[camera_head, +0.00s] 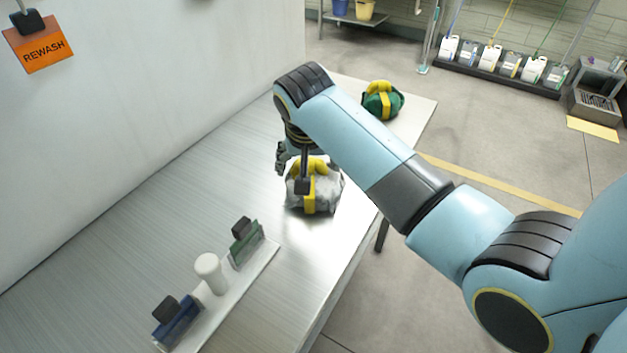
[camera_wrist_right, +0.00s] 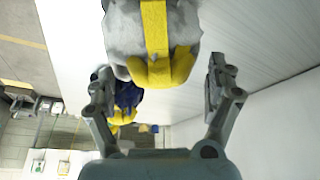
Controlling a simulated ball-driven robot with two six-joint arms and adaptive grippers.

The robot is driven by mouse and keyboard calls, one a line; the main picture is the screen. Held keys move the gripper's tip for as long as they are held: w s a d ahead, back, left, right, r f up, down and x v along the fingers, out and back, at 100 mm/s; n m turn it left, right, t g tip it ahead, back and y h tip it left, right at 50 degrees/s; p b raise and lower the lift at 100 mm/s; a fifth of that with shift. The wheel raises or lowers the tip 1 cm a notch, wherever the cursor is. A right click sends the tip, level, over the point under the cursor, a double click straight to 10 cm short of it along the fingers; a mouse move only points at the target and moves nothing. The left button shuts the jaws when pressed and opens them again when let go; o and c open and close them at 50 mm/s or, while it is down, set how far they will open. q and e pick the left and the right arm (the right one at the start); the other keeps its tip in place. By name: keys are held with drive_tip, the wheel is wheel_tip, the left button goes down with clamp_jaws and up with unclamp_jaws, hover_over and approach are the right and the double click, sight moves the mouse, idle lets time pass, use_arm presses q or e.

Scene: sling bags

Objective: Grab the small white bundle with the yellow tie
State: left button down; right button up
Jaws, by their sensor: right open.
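The small white bundle (camera_head: 328,192) with the yellow tie sits on the metal table, below and beside my right gripper (camera_head: 291,166) in the head view. In the right wrist view the white bundle (camera_wrist_right: 122,28) fills the top, with its yellow tie (camera_wrist_right: 157,65) hanging toward the open fingers. My right gripper (camera_wrist_right: 160,85) is open, its two fingers apart, with nothing between the tips that I can see gripped. Part of the bundle is hidden by my gripper in the head view. My left gripper is in neither view.
A green bundle with a yellow tie (camera_head: 382,103) sits at the table's far end. A white tray (camera_head: 225,303) with a white cylinder (camera_head: 210,270) and clips lies nearer. A wall (camera_head: 150,90) with an orange REWASH sign (camera_head: 40,48) borders the table (camera_head: 130,235) on the left.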

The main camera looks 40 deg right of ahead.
drive_tip(key=shift+w+d+f, duration=0.1)
drive_tip(key=shift+f, duration=0.2)
drive_tip(key=c, duration=1.8)
